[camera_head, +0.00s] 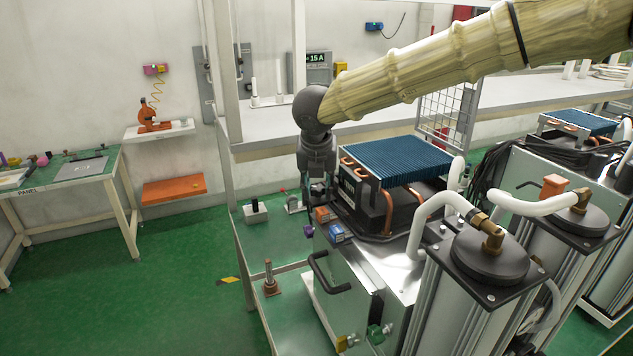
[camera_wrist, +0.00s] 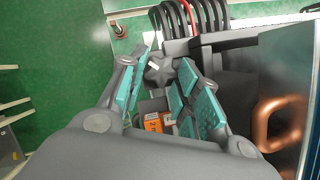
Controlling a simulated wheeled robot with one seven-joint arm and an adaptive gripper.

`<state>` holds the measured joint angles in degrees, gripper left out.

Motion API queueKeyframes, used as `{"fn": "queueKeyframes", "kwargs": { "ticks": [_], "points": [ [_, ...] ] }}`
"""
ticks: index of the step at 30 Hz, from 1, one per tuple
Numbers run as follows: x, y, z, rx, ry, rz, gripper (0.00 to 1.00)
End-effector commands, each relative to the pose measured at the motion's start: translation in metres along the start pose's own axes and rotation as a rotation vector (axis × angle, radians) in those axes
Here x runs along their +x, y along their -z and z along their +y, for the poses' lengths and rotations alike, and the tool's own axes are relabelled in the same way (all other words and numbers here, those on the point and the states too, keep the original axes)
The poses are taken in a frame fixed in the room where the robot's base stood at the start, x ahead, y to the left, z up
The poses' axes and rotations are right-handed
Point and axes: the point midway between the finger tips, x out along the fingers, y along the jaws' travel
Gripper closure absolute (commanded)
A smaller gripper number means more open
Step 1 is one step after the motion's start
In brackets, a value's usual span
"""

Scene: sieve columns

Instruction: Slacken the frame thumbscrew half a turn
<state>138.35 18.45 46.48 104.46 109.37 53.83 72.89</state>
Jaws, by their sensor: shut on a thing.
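The frame thumbscrew, a dark grey star-shaped knob (camera_wrist: 161,72), shows in the wrist view between the teal-padded fingers of my gripper (camera_wrist: 164,68). The fingers are shut on it, one on each side. In the head view my gripper (camera_head: 318,188) points down at the near-left corner of the black unit with blue fins (camera_head: 398,158). The knob cannot be made out there, as my gripper covers that spot. How far the knob is turned cannot be told.
Small orange (camera_head: 323,214) and blue (camera_head: 338,233) blocks sit just in front of my gripper. Copper pipes (camera_head: 388,208) and the finned unit stand close on the right. White hoses and metal columns (camera_head: 490,256) fill the right foreground.

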Motion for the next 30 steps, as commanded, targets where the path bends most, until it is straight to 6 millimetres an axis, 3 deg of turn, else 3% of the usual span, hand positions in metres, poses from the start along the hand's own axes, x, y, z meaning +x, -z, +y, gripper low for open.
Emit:
{"fn": "queueKeyframes", "kwargs": {
  "ticks": [10,26,27,30],
  "points": [
    [0.0013,0.0011,-0.0022,-0.121,-0.049,0.004,0.92],
    [0.0022,0.0013,-0.0024,-0.14,-0.056,0.004,0.92],
    [0.0022,0.0013,-0.0024,-0.14,-0.056,0.004,0.61],
    [0.0018,0.0009,-0.0023,-0.14,-0.056,0.003,0.46]
  ]
}}
